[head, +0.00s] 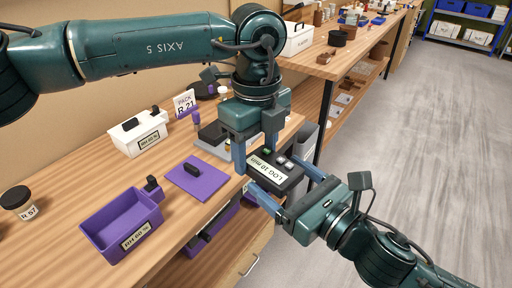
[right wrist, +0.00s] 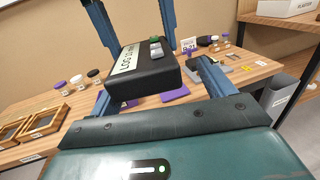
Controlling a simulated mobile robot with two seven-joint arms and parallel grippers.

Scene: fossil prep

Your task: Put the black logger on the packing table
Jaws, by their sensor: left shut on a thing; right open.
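The black logger (head: 274,172), a flat box with a white "LOG 10 min" label and small buttons on top, is held in the air at the wooden table's right edge. My left gripper (head: 255,155) reaches down from above and is shut on its far side. My right gripper (head: 279,180) is open, its two fingers pointing at the logger from the near right, one to each side. The right wrist view shows the logger (right wrist: 145,75) ahead between the right fingers; contact with them cannot be told. The wooden table (head: 75,170) carries a "PACK R 21" sign (head: 185,103).
On the table are a purple open bin (head: 122,222), a purple mat (head: 200,178) with a dark item, a white labelled box (head: 138,132) and a dark-lidded jar (head: 18,203). A grey bin (head: 306,137) stands beyond the edge. Another bench (head: 325,68) is behind; the floor at right is clear.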

